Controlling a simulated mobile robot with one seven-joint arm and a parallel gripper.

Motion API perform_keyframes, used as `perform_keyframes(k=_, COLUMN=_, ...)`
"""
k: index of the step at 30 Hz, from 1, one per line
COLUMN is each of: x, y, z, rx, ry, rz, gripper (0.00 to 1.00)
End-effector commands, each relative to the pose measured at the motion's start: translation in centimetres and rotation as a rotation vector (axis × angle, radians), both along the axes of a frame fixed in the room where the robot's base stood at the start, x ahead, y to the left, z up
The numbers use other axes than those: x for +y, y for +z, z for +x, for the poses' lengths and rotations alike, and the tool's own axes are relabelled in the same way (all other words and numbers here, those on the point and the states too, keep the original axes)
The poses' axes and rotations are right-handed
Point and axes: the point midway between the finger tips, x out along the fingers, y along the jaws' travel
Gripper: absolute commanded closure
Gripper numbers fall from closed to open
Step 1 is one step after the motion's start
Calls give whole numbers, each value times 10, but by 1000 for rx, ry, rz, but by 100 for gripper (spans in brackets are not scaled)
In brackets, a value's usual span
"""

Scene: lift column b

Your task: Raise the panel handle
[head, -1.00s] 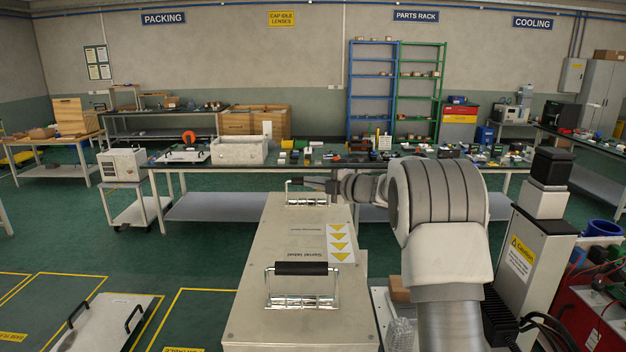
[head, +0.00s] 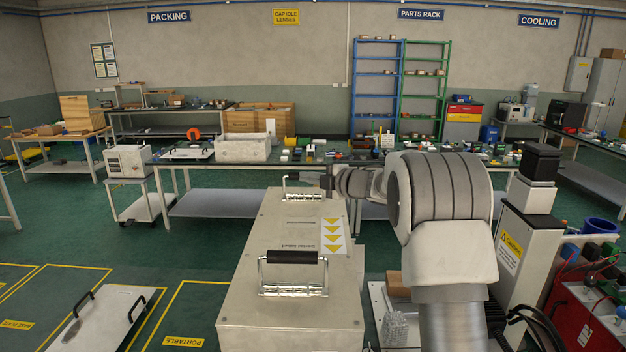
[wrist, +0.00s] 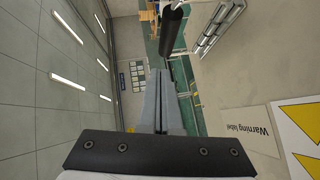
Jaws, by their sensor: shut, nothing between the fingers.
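A pale metal panel (head: 283,228) carries two handles. The near handle (head: 292,257) has a black grip on metal side arms and stands up from its bracket. The far handle (head: 302,177) also has a dark grip and stands up. My gripper (head: 324,181) is at the right end of the far handle. In the wrist view my gripper (wrist: 161,72) is shut and empty, its fingertips just short of the black grip of the far handle (wrist: 172,28). Whether they touch is unclear. The handle's metal bracket (wrist: 217,28) shows to the right.
Yellow arrow labels (head: 332,236) are on the panel's right side. A long workbench (head: 230,165) with a white bin and many small parts stands behind. A red battery unit (head: 590,310) and a white post are at the right. Green floor is open at the left.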

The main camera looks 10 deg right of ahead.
Motion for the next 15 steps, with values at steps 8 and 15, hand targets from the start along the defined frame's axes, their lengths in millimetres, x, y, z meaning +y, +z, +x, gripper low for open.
perform_keyframes(k=8, x=-27, y=14, z=-41, rx=-2, ry=-3, rz=0, gripper=100)
perform_keyframes(k=15, x=-49, y=24, z=-71, rx=-1, ry=-3, rz=0, gripper=100)
